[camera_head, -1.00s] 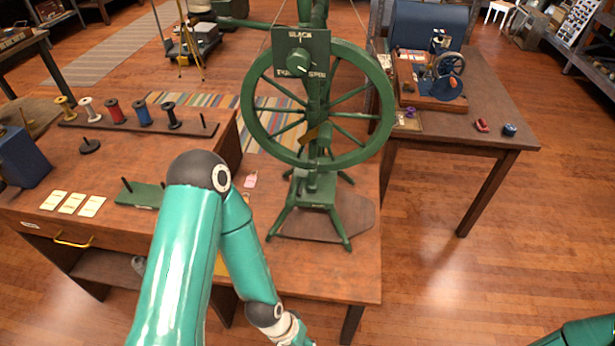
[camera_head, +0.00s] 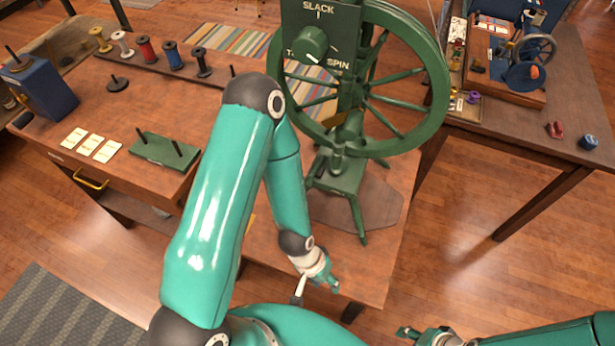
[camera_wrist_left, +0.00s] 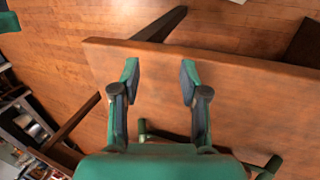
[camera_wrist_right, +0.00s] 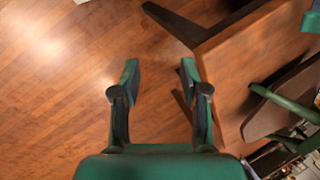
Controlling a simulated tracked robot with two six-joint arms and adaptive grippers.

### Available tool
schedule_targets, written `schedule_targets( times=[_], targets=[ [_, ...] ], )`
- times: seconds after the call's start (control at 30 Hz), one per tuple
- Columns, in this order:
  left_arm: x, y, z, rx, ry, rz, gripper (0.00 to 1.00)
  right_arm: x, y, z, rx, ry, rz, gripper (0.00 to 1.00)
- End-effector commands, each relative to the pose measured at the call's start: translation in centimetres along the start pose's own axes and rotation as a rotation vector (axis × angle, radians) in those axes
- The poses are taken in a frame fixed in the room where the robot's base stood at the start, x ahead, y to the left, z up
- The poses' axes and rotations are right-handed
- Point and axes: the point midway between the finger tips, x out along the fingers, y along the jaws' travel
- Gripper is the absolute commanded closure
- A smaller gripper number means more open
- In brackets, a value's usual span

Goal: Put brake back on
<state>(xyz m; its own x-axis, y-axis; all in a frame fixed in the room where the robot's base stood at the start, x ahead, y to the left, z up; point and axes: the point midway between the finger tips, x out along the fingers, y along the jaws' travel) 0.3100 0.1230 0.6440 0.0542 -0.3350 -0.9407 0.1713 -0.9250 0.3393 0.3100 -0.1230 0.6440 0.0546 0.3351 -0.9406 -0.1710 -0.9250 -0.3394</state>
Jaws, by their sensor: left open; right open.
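The green spinning wheel (camera_head: 443,75) stands upright on the wooden table. Its front panel (camera_head: 325,18) reads SLACK at the top and SPIN at the lower right; a third label is partly hidden. The green knob (camera_head: 309,43) on the panel has its white mark toward the lower right. No part is clearly marked as the brake. My left gripper (camera_head: 318,288) is open and empty near the table's front edge, below the wheel's base; its wrist view (camera_wrist_left: 157,75) shows the tabletop between the fingers. My right gripper (camera_head: 405,334) is open and empty (camera_wrist_right: 157,75), over the floor.
A spool rack (camera_head: 225,82), a green two-peg stand (camera_head: 160,158), cards (camera_head: 90,146) and a blue box (camera_head: 45,90) are on the left. A second table (camera_head: 560,140) on the right holds a small machine (camera_head: 520,75). Floor is clear between the tables.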

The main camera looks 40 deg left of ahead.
Motion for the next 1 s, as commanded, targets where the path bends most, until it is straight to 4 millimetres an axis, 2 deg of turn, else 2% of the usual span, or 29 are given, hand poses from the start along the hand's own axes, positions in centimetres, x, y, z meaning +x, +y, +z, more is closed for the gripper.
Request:
schedule_targets(
  times=[0.03, 0.1, 0.13, 0.3, 0.37, 0.47, 0.57, 0.67, 0.7, 0.73, 0.8, 0.9, 1.0],
  targets=[
    [0.0, 0.0, 0.1, -0.001, -0.003, 0.000, 0.49, 0.0, 0.0, 0.0, 0.000, 0.000, 0.000, 0.43],
    [0.0, 0.0, 0.3, -0.004, -0.022, 0.001, 0.49, 0.0, 0.0, 0.0, 0.000, 0.000, 0.000, 0.32],
    [0.0, 0.0, 0.6, -0.007, -0.037, 0.001, 0.49, 0.0, 0.0, 0.0, 0.000, 0.000, 0.000, 0.29],
    [-0.7, 0.1, 1.7, -0.026, -0.177, -0.001, 0.49, 0.0, 0.0, 0.0, 0.000, 0.000, 0.000, 0.29],
    [-1.4, 0.0, 1.4, -0.033, -0.234, -0.007, 0.49, 0.0, 0.0, 0.0, 0.000, 0.000, 0.000, 0.29],
    [-4.1, -0.3, -0.7, -0.040, -0.310, -0.026, 0.49, 0.0, 0.0, 0.0, 0.000, 0.000, 0.000, 0.29],
    [-8.9, -1.0, -4.7, -0.049, -0.337, -0.063, 0.49, 0.0, 0.0, 0.0, 0.000, 0.001, 0.000, 0.29],
    [-16.4, -1.9, -9.4, -0.066, -0.295, -0.110, 0.49, 0.0, 0.0, 0.0, 0.000, 0.001, 0.000, 0.29],
    [-19.6, -2.3, -11.0, -0.075, -0.262, -0.126, 0.49, 0.0, 0.0, 0.0, 0.000, 0.001, 0.000, 0.29],
    [-21.9, -2.5, -11.9, -0.081, -0.235, -0.136, 0.49, 0.0, 0.0, 0.0, 0.000, 0.001, 0.000, 0.29],
    [-26.7, -2.8, -13.5, -0.096, -0.169, -0.153, 0.49, 0.0, 0.0, 0.0, 0.000, 0.001, 0.000, 0.29],
    [-31.9, -3.1, -14.8, -0.111, -0.078, -0.163, 0.49, 0.0, 0.0, 0.0, 0.000, 0.000, 0.000, 0.29],
    [-35.2, -3.2, -15.3, -0.118, -0.007, -0.166, 0.49, 0.0, 0.0, 0.0, 0.000, 0.000, 0.000, 0.29]
  ],
)
